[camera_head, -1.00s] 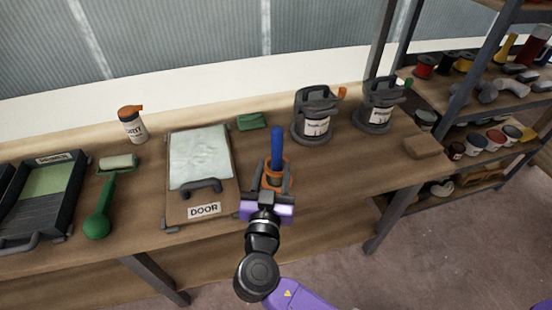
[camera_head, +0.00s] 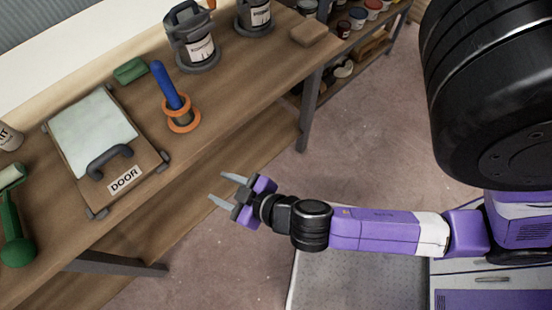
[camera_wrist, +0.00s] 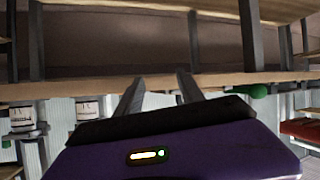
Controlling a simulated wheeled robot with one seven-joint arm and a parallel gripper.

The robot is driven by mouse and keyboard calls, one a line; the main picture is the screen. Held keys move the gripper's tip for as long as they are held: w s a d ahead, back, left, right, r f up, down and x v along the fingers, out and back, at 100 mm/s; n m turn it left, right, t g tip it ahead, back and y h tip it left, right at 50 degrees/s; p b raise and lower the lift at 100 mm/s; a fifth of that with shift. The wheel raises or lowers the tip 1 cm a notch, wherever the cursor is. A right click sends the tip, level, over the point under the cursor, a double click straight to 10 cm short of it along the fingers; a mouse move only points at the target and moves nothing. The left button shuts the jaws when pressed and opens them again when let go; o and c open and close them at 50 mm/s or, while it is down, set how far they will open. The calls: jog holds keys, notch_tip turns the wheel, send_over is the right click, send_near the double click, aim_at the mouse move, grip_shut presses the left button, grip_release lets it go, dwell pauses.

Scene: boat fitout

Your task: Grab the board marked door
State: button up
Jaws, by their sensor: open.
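The board marked DOOR (camera_head: 148,172) lies flat on the wooden bench in the head view. It is brown with a pale sheet on top, a dark handle and a white DOOR label near its front edge. My gripper (camera_head: 222,189) is open and empty, in front of the bench, to the right of the board and apart from it. In the wrist view the two fingers (camera_wrist: 160,88) stand apart with nothing between them. I cannot make out the board in the wrist view.
On the bench (camera_head: 245,95), a blue-handled tool in an orange ring holder (camera_head: 183,120) stands right of the board. A green block (camera_head: 130,70), dark lidded cans (camera_head: 192,40) and a green roller (camera_head: 14,235) are also there. Floor in front is clear.

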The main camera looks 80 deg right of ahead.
jog(key=s+a+r+n+t+y, duration=0.1)
jog(key=s+a+r+y, duration=0.2)
jog(key=s, duration=0.6)
jog(key=shift+a+r+n+y, duration=0.35)
jog(key=shift+a+r, duration=0.25)
jog(key=shift+r, duration=0.25)
jog(key=shift+t, duration=0.9)
jog(key=s+r, duration=0.1)
jog(key=r, duration=0.1)
jog(key=s+r, duration=0.2)
jog(key=r, duration=0.1)
jog(key=s+r, duration=0.1)
jog(key=r, duration=0.1)
jog(key=shift+s+d+r, duration=0.15)
jog(key=shift+d+r, duration=0.2)
jog(key=shift+c, duration=1.2)
jog(key=shift+r, duration=0.25)
jog(key=shift+c, duration=0.4)
jog(key=shift+d+r, duration=0.1)
